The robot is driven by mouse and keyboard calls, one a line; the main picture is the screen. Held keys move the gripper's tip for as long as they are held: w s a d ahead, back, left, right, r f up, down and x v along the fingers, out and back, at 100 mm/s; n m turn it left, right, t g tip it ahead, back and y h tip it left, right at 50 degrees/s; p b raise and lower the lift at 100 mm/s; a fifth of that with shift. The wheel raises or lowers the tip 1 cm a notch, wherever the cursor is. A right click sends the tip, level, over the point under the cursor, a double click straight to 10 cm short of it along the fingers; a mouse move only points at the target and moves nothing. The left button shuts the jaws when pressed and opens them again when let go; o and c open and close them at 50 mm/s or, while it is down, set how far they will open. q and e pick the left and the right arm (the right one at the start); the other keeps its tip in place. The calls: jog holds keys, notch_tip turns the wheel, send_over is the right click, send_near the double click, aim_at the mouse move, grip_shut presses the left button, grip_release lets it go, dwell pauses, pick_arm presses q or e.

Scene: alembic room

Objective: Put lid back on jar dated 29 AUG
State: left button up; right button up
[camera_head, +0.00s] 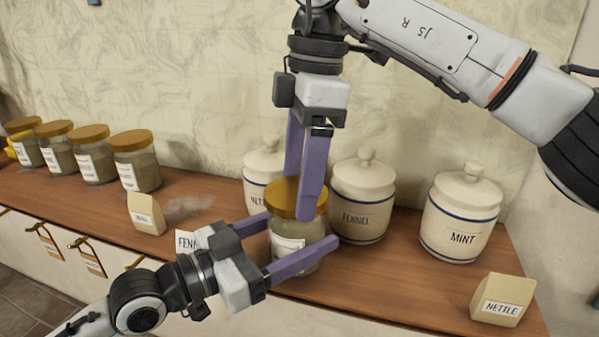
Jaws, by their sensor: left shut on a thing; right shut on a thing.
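A glass jar (289,247) with a white label and pale contents stands near the front of the wooden counter. The writing on its label is too small to read. An orange-yellow lid (285,198) sits at the jar's top; I cannot tell whether it is fully seated. My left gripper (300,238) is shut around the jar's body from the left, with one purple finger in front. My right gripper (305,205) points down from above and is shut on the lid, its fingers hiding part of it.
Ceramic canisters marked FENNEL (362,200) and MINT (461,215) stand behind and right; another canister (264,170) is partly hidden. Several lidded jars (136,165) line the left. Small packets (146,213) and NETTLE (502,300) stand on the counter (400,285).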

pick_arm(q)
jog(key=c, duration=0.6)
pick_arm(e)
jog(key=shift+f, duration=0.1)
pick_arm(q)
jog(key=shift+o, duration=0.2)
pick_arm(e)
jog(key=m, duration=0.4)
jog(key=shift+s+m+t, duration=0.1)
jog(key=shift+m+t, duration=0.3)
jog(key=shift+m, duration=0.8)
jog(key=o, duration=1)
jog(key=shift+r, duration=2.3)
